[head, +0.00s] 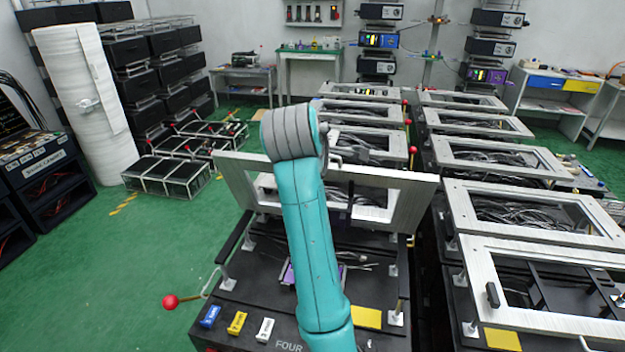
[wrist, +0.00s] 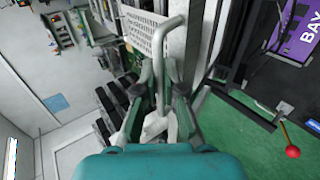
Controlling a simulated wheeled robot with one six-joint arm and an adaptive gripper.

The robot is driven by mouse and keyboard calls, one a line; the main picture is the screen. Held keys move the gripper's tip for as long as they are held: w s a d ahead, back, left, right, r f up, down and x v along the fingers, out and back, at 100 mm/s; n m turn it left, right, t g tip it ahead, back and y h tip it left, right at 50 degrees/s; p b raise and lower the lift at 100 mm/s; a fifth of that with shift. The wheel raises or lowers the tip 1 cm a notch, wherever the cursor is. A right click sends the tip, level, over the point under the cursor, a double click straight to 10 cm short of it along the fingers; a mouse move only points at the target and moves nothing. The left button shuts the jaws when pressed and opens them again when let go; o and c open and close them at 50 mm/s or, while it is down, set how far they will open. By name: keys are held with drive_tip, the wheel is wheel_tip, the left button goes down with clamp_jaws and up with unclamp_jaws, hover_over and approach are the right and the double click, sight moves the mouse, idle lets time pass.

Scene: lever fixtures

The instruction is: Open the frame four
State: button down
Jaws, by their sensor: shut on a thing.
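Frame four (head: 412,205) is a pale metal frame on the front black fixture marked FOUR (head: 288,347). It stands tilted up from the fixture, with its far edge behind my arm. My gripper (wrist: 157,72) is shut on a grey bar-shaped handle (wrist: 172,38) in the wrist view. In the head view my teal arm reaches over the fixture and hides the middle of the frame; the grip is mostly hidden there.
A lever with a red ball (head: 170,301) sticks out left of the fixture. Blue, yellow and white blocks (head: 237,323) lie on its front. More framed fixtures (head: 520,214) stand close on the right and behind. Green floor (head: 110,275) is clear at left.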

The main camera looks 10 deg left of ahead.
drive_tip(key=w+r+g, duration=0.1)
drive_tip(key=w+g, duration=0.4)
drive_tip(key=w, duration=0.8)
drive_tip(key=shift+w+d+r+g, duration=0.15)
drive_tip(key=shift+w+d+g, duration=0.15)
drive_tip(key=shift+d, duration=0.15)
drive_tip(key=c, duration=1.3)
unclamp_jaws()
